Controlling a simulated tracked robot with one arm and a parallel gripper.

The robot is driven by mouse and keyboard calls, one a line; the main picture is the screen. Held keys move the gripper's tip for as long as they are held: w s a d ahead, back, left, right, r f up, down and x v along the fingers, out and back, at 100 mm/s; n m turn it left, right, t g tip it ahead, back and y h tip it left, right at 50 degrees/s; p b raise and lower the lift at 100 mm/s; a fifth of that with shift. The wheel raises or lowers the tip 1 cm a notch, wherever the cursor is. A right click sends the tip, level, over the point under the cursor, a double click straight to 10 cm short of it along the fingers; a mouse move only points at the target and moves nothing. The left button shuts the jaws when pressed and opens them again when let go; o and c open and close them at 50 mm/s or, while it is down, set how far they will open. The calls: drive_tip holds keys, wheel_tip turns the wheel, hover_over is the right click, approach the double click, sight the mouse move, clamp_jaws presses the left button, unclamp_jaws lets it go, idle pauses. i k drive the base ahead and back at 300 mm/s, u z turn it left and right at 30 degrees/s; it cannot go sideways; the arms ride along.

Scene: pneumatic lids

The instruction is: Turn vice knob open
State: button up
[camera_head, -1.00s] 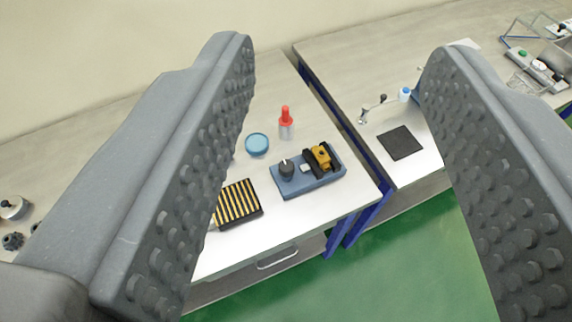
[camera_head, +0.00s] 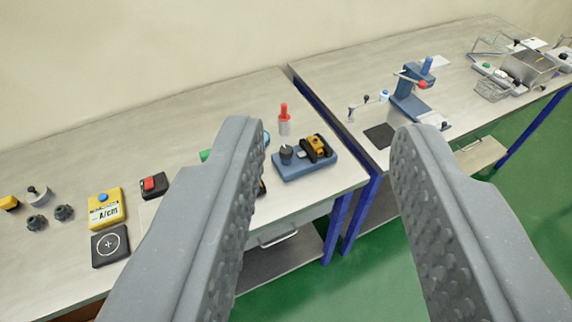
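The vice (camera_head: 315,147) is a yellow and black block on a blue-grey base plate (camera_head: 305,171) near the front right corner of the left table. A dark round knob (camera_head: 286,154) with a pale mark stands at the left of the same plate. My gripper (camera_head: 322,134) is open and empty. Its two grey studded fingers frame the vice and knob in the picture, with the vice well beyond them and not touched.
A red-topped bottle (camera_head: 284,119) stands behind the vice. A yellow A/cm box (camera_head: 105,208), a red-button box (camera_head: 154,186) and a black pad (camera_head: 110,245) sit at left. A blue press (camera_head: 411,102) stands on the right table. A gap separates the tables.

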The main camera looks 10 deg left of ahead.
sight(285, 151)
drive_tip(key=z, duration=0.4)
drive_tip(key=i, duration=1.2)
drive_tip(key=u, duration=0.25)
